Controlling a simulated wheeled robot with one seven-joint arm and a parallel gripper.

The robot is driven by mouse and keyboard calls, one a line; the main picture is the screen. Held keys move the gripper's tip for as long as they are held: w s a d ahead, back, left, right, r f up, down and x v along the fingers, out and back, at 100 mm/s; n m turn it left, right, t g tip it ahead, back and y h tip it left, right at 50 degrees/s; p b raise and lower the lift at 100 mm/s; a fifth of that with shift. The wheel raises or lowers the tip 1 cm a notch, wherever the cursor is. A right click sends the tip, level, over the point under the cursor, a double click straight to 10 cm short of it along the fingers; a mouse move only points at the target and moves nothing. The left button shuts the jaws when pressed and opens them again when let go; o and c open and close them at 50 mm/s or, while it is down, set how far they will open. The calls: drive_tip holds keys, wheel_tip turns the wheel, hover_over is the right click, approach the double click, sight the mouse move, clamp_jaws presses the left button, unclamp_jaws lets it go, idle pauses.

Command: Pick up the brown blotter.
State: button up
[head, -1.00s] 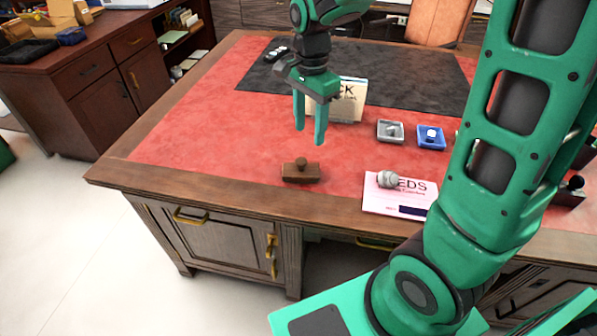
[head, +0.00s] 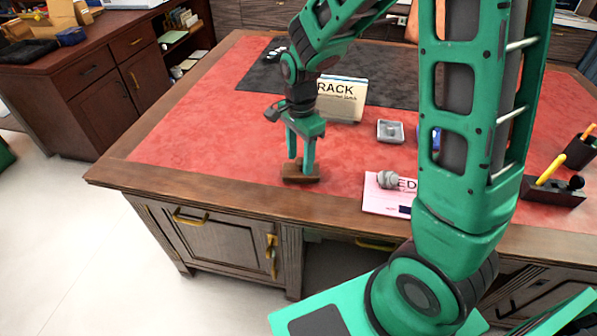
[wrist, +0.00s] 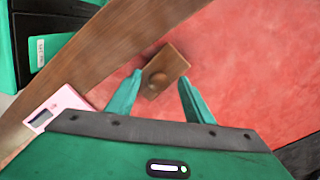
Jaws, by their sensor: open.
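The brown blotter (head: 301,179) is a small wooden block with a round knob on top. It sits on the red leather near the front edge of the desk. In the wrist view the blotter (wrist: 167,71) lies ahead of and between the fingertips, turned at an angle, with its knob facing the camera. My gripper (head: 301,171) is open and pointing down right at the blotter, its fingers on either side of the knob area in the head view. My gripper also shows in the wrist view (wrist: 161,77). The knob is hidden by the fingers in the head view.
A pink booklet (head: 375,201) with a grey rounded object (head: 387,179) on it lies to the right. A grey tray (head: 390,132) and a rack with cards (head: 341,102) stand behind. A pen holder (head: 552,191) is far right. Red leather left of the blotter is clear.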

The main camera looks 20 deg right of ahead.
drive_tip(key=shift+f, duration=0.6)
clamp_jaws()
drive_tip(key=shift+r, duration=0.1)
drive_tip(key=shift+r, duration=0.6)
wheel_tip(320, 180, up, 3)
drive_tip(key=shift+f, duration=0.15)
drive_tip(key=s+a+r, duration=0.6)
drive_tip(key=a+r, duration=0.1)
drive_tip(key=a, duration=0.2)
drive_tip(key=shift+s+a, duration=0.2)
drive_tip(key=shift+a, duration=0.15)
